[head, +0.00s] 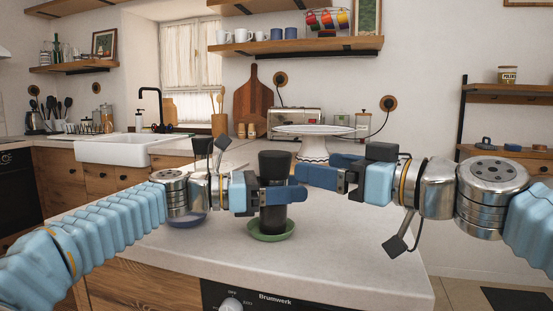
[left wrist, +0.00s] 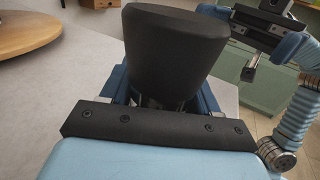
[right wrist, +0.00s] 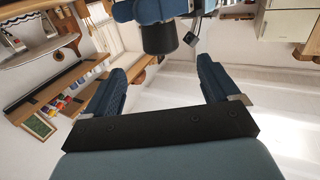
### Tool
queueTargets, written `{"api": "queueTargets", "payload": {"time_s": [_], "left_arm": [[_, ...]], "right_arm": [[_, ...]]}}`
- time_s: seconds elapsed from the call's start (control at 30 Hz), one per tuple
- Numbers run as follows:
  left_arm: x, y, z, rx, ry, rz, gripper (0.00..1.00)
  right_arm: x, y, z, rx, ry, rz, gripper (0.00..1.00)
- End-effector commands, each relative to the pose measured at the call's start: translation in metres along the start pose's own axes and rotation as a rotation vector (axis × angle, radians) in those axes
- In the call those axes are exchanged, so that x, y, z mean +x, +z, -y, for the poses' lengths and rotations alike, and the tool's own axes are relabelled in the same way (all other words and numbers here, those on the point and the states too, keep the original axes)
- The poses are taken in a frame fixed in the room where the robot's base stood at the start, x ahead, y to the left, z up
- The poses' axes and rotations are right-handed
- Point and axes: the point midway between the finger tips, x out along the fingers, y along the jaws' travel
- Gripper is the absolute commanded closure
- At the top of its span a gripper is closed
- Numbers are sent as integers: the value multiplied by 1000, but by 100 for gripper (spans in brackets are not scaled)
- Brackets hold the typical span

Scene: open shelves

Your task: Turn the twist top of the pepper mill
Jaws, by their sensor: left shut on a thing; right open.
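The black pepper mill (head: 276,168) stands upright on a green saucer (head: 271,237) on the counter. My left gripper (head: 283,195) is shut on the mill below its wide top. The mill's top (left wrist: 174,42) rises above the jaws in the left wrist view, and the gripped part is mostly hidden there. My right gripper (head: 315,178) is open and empty, to the right of the mill and apart from it. In the right wrist view, the mill (right wrist: 159,38) shows beyond the open fingers, with the left gripper around it.
A white cake stand (head: 313,131) stands behind, near the right gripper. A blue dish (head: 187,221) sits under my left wrist. The counter's front right (head: 360,250) is clear. A toaster (head: 294,122) and cutting board (head: 252,105) stand at the back wall.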

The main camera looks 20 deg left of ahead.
Motion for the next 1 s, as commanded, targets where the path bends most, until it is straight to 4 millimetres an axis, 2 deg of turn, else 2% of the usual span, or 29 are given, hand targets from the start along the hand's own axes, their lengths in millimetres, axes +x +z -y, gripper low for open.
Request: {"api": "queueTargets", "payload": {"time_s": [0.3,0.5,0.7,0.97,1.0], "left_arm": [[0,1,0,1,0,1,59],[0,1,0,1,0,1,59],[0,1,0,1,0,1,59],[0,1,0,1,0,1,59],[0,1,0,1,0,1,59]], "right_arm": [[64,0,3,-1,-7,0,11],[99,0,1,0,-3,-1,11],[113,0,1,0,-1,0,11],[114,0,0,0,0,0,11],[114,0,0,0,0,0,17]]}}
